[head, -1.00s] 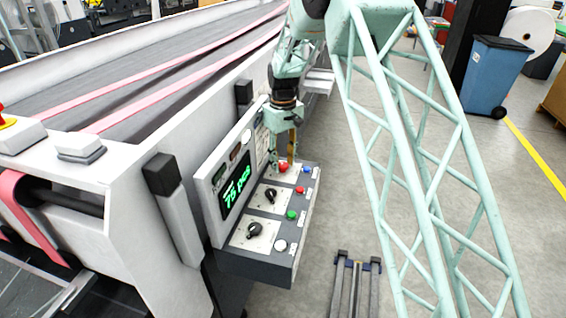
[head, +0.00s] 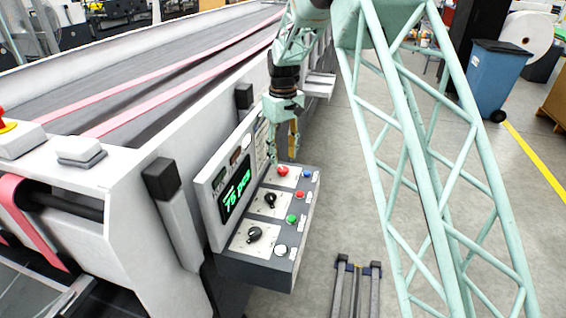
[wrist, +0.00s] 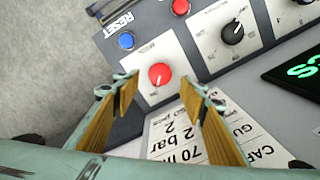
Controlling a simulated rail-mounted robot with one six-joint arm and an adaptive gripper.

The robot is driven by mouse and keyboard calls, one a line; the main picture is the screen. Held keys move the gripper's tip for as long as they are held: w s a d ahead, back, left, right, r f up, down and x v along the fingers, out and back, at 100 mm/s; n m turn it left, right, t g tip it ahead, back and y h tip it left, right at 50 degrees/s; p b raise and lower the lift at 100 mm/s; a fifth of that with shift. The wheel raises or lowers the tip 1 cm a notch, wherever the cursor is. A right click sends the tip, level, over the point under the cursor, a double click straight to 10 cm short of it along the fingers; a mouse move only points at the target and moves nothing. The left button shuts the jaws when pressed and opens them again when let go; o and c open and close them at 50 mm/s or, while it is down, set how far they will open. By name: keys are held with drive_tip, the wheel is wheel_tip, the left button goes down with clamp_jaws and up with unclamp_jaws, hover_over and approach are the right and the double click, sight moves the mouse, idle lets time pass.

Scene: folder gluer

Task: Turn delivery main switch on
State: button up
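The control panel (head: 262,265) is fixed to the side of the machine. At its far end a red round knob (head: 283,171) sits on a white plate; it fits the main switch, but its label is too small to read. In the wrist view the red knob (wrist: 159,74) lies between and beyond my fingertips, with a pale mark on its face whose setting I cannot tell. My gripper (head: 294,155) is above the far end of the panel, pointing down. In the wrist view my gripper (wrist: 164,84) is open and empty, fingers apart on either side of the knob.
Black rotary knobs (head: 270,199) (head: 254,234) and blue (head: 307,173), red (head: 300,194), green (head: 292,218) and white (head: 281,249) buttons are close by. An upright display (head: 236,193) backs the panel. The floor to the right is partly clear.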

sight(284, 170)
wheel_tip(284, 170, up, 7)
drive_tip(key=shift+f, duration=0.15)
idle(0.4)
drive_tip(key=s+d+r+m+t+b, duration=0.1)
drive_tip(key=s+d+r+b, duration=0.1)
drive_tip(key=s+d+r, duration=0.6)
drive_tip(key=s+d+r+m+b, duration=0.15)
drive_tip(key=s+d+r, duration=0.3)
drive_tip(key=s, duration=0.65)
drive_tip(key=s+d+r+m+t+b, duration=0.1)
drive_tip(key=s+d+r+m, duration=0.1)
drive_tip(key=s+d+r, duration=0.45)
drive_tip(key=s+d+f+m+b, duration=0.1)
drive_tip(key=s+d+f, duration=0.1)
drive_tip(key=s, duration=0.9)
drive_tip(key=s+d+f+m+t+b, duration=0.1)
drive_tip(key=s+d+f, duration=0.1)
drive_tip(key=s, duration=1)
drive_tip(key=s+d+f+m+t+b, duration=0.1)
drive_tip(key=s+d+f+b, duration=0.1)
drive_tip(key=s, duration=1)
drive_tip(key=shift+d, duration=0.4)
